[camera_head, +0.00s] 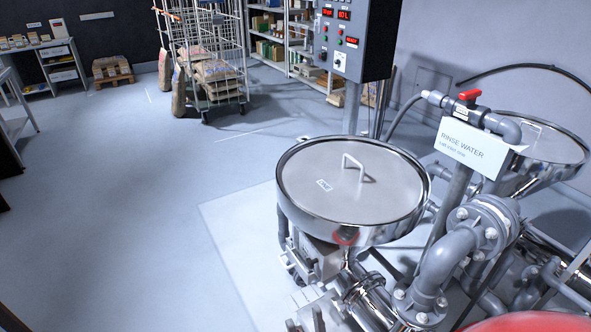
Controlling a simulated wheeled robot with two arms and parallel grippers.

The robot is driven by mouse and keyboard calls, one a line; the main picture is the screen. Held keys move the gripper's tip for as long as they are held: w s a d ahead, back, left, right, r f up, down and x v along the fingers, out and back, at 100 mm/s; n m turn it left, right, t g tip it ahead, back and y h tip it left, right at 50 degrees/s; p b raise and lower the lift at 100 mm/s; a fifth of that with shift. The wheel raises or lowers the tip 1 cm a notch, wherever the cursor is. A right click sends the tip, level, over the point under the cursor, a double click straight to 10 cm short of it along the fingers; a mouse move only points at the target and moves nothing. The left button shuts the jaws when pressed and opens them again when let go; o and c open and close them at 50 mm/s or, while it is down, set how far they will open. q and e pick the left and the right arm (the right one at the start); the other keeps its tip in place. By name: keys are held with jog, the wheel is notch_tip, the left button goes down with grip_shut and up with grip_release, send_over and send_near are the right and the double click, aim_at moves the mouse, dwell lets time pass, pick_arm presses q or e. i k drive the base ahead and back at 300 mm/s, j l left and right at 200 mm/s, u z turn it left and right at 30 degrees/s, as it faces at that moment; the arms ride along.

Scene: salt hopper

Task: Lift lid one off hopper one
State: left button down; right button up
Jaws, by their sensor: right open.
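A round grey lid (330,198) with a raised bar handle (357,166) and a small white label lies flat on the nearer steel hopper (345,232). The label's text is too small to read. A second, similar hopper (553,165) with a lid (545,140) stands at the back right, partly behind pipes. Which of them is numbered one cannot be read. My left gripper is not in view.
Grey pipes (445,258) and a red-handled valve (469,96) with a "RINSE WATER" sign (470,147) stand right of the nearer hopper. A control box (358,38) stands behind it. A red rounded thing (530,322) is at bottom right. The floor at left is clear.

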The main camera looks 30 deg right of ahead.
aim_at(346, 182)
jog(key=i+u, duration=0.35)
jog(key=i, duration=1.25)
jog(key=i+z, duration=0.15)
jog(key=i, duration=0.3)
jog(key=i+j+z, duration=0.2)
jog(key=i, duration=0.2)
jog(key=i+j+z, duration=0.15)
jog(key=i, duration=0.3)
jog(key=i+j+z, duration=0.2)
jog(key=i, duration=0.2)
jog(key=z, duration=2.8)
